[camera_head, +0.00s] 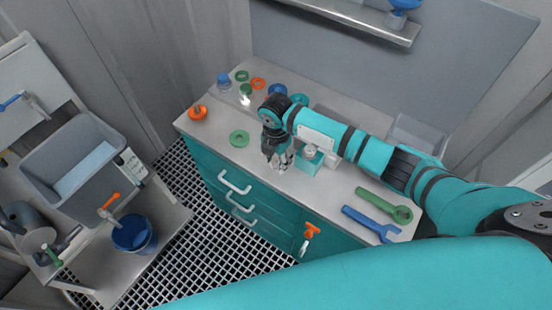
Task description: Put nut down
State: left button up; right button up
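My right arm reaches in from the right, and its gripper (279,161) points down just above the worktop near its front edge. The fingers are small and dark in this view, so I cannot tell whether they are shut or hold a nut. A green ring-shaped nut (239,138) lies flat on the worktop to the left of the gripper, apart from it. My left gripper is not in view.
The worktop (212,131) sits on teal drawers. A teal block with a metal fitting (309,160) stands right beside the gripper. A green wrench (384,205) and a blue wrench (370,222) lie to the right. An orange knob-like part (197,112) is at the left corner.

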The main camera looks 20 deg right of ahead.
jog(key=shift+o, duration=0.6)
jog(key=shift+r, duration=0.1)
jog(key=shift+r, duration=0.2)
notch_tip(320, 180, up, 12)
jog(key=b, duration=0.1)
jog(key=shift+b, duration=0.4)
jog(key=shift+f, duration=0.15)
